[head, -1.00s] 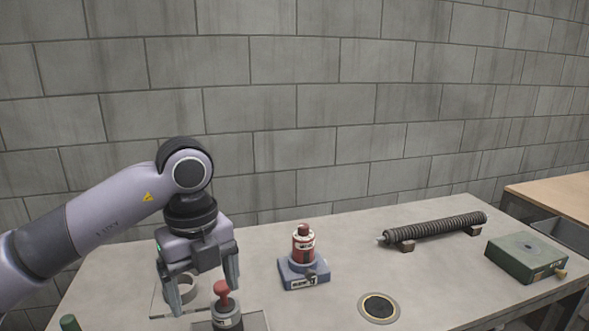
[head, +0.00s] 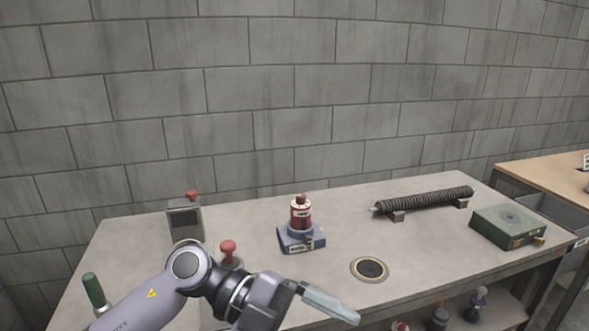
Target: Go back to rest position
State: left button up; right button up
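My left gripper (head: 318,310) is low at the front of the grey table (head: 345,208), its arm coming in from the lower left. One finger points right over the table's front; the other is hidden or out of frame, so its opening does not show. A red-knobbed device (head: 229,248) stands behind my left arm, partly hidden by it and apart from the fingers. A red and white cylinder on a blue-grey base (head: 301,238) stands upright mid-table. My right gripper is not in view.
A round black disc (head: 370,269) is set in the table. A ribbed dark tube (head: 425,201) rests on small blocks at the back right, near a green box (head: 508,227). A grey box with a red knob (head: 185,218) and a green handle (head: 94,290) are at left. Several objects sit below.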

pick_arm(q)
jog(key=w+a+f+n+t, duration=0.3)
jog(key=w+a+n+t, duration=0.15)
jog(key=n+t, duration=0.7)
jog(key=w+a+f+n+t, duration=0.35)
jog(key=a+n+t, duration=0.25)
jog(key=n+t, duration=0.55)
jog(key=s+a+f+n+g+y, duration=0.2)
jog(key=s+a+f+y, duration=0.2)
jog(key=f, duration=0.4)
jog(key=s+a+f+n+g+y, duration=0.2)
jog(key=s+a+f+n+y, duration=0.1)
jog(key=s+f, duration=0.3)
jog(key=s+a+f+n+g+y, duration=0.2)
jog(key=s+a+f+y, duration=0.2)
jog(key=f, duration=0.6)
jog(key=shift+s+a+g+y, duration=0.35)
jog(key=shift+s+a, duration=0.25)
jog(key=shift+a, duration=0.45)
